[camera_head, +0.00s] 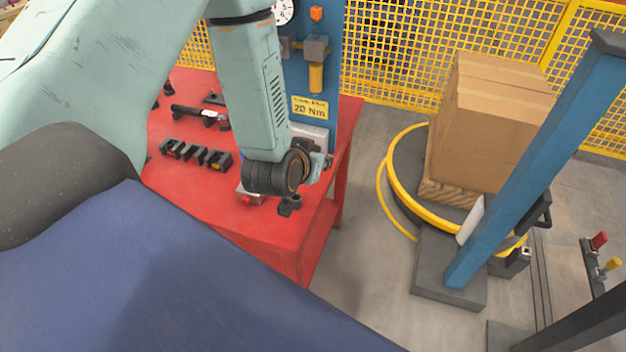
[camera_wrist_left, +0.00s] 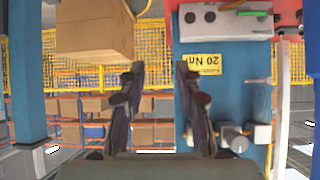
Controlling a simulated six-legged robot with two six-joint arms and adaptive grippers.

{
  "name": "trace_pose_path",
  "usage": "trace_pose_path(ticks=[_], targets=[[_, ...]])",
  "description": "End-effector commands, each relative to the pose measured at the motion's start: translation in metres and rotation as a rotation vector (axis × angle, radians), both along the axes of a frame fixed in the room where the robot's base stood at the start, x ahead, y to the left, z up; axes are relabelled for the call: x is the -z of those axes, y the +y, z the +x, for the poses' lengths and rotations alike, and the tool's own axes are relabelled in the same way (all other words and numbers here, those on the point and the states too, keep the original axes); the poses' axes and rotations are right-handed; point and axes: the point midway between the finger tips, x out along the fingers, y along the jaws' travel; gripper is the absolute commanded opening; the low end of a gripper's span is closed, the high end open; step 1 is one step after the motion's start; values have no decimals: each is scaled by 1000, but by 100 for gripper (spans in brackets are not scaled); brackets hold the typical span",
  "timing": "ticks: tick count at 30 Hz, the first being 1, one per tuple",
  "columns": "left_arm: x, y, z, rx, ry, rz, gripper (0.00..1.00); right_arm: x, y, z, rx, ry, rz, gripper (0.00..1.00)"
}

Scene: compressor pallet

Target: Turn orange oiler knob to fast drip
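A blue panel (camera_head: 332,85) stands behind the red table. Near its top is a small orange knob (camera_head: 316,13), which I take to be the oiler knob. Below it is a grey block (camera_head: 316,46) with an amber cylinder (camera_head: 316,77) hanging from it. A grey block with a cylinder also shows on the panel in the left wrist view (camera_wrist_left: 235,134). My left gripper (camera_head: 305,187) is in front of the panel's lower part, below and apart from the knob. Its two fingers stand apart with nothing between them in the left wrist view (camera_wrist_left: 162,90). My right gripper is not in view.
The red table (camera_head: 270,235) holds black fittings (camera_head: 195,154) and a tool (camera_head: 200,116). A yellow "20 Nm" label (camera_head: 310,107) is on the panel. Cardboard boxes (camera_head: 490,125) stand on a round platform beside a blue post (camera_head: 540,160). Yellow mesh fencing (camera_head: 390,60) is behind.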

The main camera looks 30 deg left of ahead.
Motion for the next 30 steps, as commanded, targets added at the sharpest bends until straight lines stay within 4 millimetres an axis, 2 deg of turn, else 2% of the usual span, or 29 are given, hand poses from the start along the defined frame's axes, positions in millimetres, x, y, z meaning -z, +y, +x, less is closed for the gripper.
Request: trace_pose_path(ticks=[3, 10, 30], targets=[[15, -6, -13, 13, 47, -7, 33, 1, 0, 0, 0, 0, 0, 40], [31, -12, -28, 23, 104, -19, 33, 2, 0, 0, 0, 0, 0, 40], [31, -13, -28, 25, 105, -21, 34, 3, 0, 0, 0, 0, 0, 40]])
